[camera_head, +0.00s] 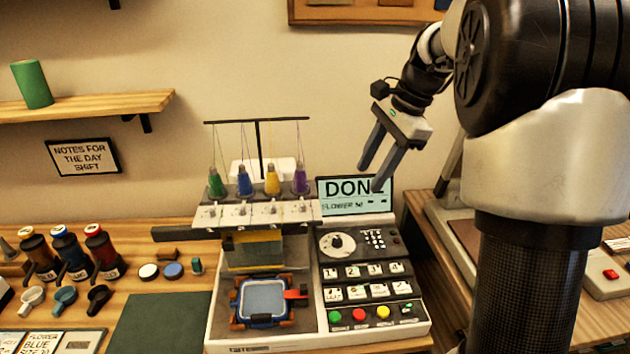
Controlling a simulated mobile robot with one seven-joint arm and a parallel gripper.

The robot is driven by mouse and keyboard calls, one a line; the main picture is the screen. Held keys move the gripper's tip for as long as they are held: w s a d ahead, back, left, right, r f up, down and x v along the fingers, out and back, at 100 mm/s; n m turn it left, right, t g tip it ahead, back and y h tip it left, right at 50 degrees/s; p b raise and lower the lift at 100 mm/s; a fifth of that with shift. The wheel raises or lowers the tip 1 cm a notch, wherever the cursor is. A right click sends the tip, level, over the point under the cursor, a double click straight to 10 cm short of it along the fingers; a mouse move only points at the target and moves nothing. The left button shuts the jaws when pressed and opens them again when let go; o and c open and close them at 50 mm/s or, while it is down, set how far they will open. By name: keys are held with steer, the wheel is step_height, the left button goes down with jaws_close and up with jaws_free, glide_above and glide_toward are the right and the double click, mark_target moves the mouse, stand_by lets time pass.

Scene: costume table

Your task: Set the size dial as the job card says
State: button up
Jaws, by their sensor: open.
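The machine (215,325) holds a blue hoop (264,300) and several thread cones. Its panel has numbered keys and coloured buttons (359,314) below the dial. Thread spools (100,243) and clips stand left. My arm fills the right side, over another table.

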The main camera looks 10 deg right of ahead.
mark_target(338, 240)
steer(key=w+d+f+m+g+y+b, duration=0.1)
steer(key=w+d+f+m+b, duration=0.2)
steer(key=w+f, duration=0.5)
steer(key=shift+m, duration=0.7)
steer(key=x, duration=1.8)
steer(key=shift+s+a+f, duration=0.2)
steer(key=shift+s+f, duration=0.1)
steer(key=shift+s, duration=0.05)
steer(key=shift+c, duration=0.2)
steer(key=c, duration=1)
